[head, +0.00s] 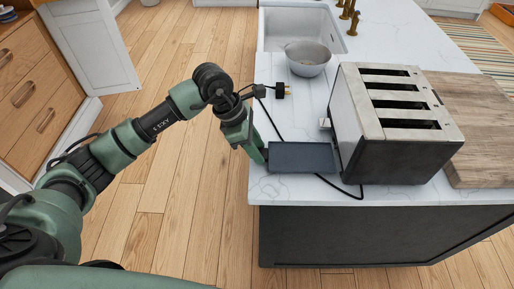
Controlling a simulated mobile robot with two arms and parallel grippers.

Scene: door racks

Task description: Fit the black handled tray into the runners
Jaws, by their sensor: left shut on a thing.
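The black handled tray (301,157) is a flat dark rectangle near the left edge of the white counter, left of the toaster. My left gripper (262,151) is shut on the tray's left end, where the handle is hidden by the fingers. The tray's right end is close to the toaster's lower left side; I cannot tell whether it touches. The toaster (372,130) is grey and black with several slots on top and a lever on its left face. The runners are not visible. My right gripper is not in view.
A black cord with a plug (281,90) lies on the counter (297,190) behind and beneath the tray. A metal bowl (307,58) stands behind, by the sink (290,22). A wooden board (480,120) lies right of the toaster. The floor at left is clear.

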